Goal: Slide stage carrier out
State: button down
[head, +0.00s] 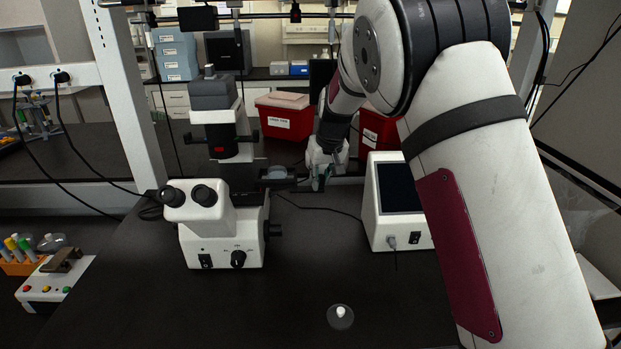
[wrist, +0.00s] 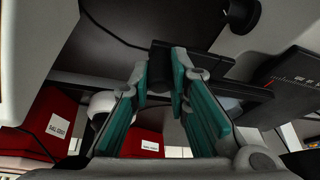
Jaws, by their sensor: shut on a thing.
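A white microscope (head: 222,235) with a dark upper column stands on the black bench, left of the middle in the head view. Its dark stage carrier (head: 277,174) sticks out on the right side towards my gripper (head: 319,178). In the wrist view, the teal fingers of my gripper (wrist: 163,78) are shut on a dark block at the carrier's end (wrist: 161,57). Part of the block is hidden between the fingers. The microscope's white body shows at the upper right of the wrist view, tilted.
A white device with a dark screen (head: 395,205) stands close to the right of my gripper. Red bins (head: 286,116) stand behind. A small clear dish with a white piece (head: 340,315) lies near the front. The bench front is mostly clear.

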jog(key=shift+d, duration=0.1)
jog(key=c, duration=1.5)
grip_release()
jog(key=shift+v, duration=5.95)
jog(key=shift+s, duration=0.1)
